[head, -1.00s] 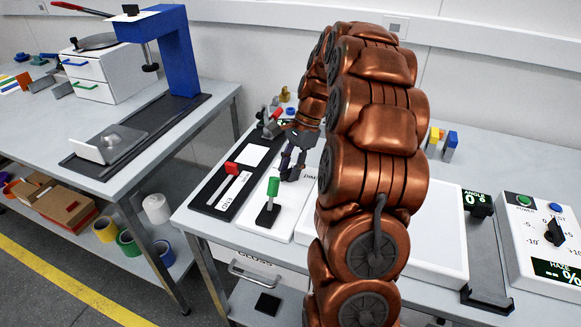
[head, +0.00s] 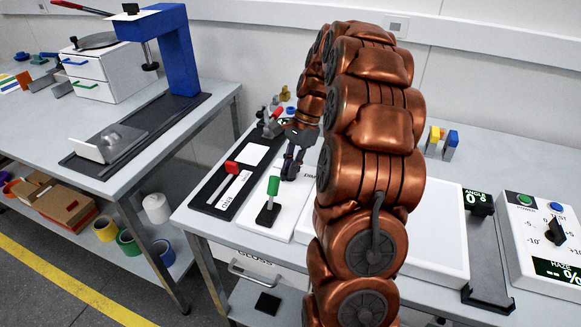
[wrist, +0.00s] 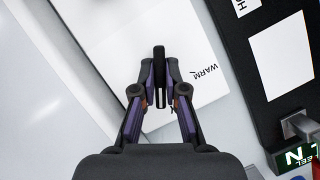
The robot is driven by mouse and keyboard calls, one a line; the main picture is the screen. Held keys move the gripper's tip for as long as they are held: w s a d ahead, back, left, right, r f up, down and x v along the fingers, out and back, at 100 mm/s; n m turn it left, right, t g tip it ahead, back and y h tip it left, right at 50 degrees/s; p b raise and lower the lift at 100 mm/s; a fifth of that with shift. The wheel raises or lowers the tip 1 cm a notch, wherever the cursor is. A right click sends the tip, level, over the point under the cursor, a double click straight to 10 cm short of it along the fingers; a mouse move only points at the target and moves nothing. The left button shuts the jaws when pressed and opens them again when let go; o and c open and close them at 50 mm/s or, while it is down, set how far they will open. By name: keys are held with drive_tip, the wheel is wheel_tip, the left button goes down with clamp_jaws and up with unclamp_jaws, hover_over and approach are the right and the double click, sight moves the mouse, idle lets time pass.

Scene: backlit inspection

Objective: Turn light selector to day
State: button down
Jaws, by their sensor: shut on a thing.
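The light selector (wrist: 159,58) shows in the wrist view as a dark, narrow knob on a white panel (wrist: 195,82). The word "WARM" is printed on the panel to the right of the knob. My gripper (wrist: 160,75) is shut on the knob, with one finger on each side. In the head view my gripper (head: 290,172) points down at the white panel (head: 253,226), left of my arm. The knob is hidden there by my fingers, and the label beside it is partly covered by my arm. I cannot read a "day" mark.
A green-handled lever (head: 273,186) stands in front of my gripper. A black board (head: 210,205) with a red-handled part lies to the left. A white box with a dial (head: 545,240) is at the far right. A blue stand (head: 178,50) is on the left table.

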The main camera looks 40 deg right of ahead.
drive_tip(key=shift+n+g+h+b, duration=0.4)
drive_tip(key=shift+n+g+b, duration=0.45)
drive_tip(key=shift+n, duration=1.95)
drive_tip(key=c, duration=1.2)
unclamp_jaws()
drive_tip(key=shift+g, duration=0.25)
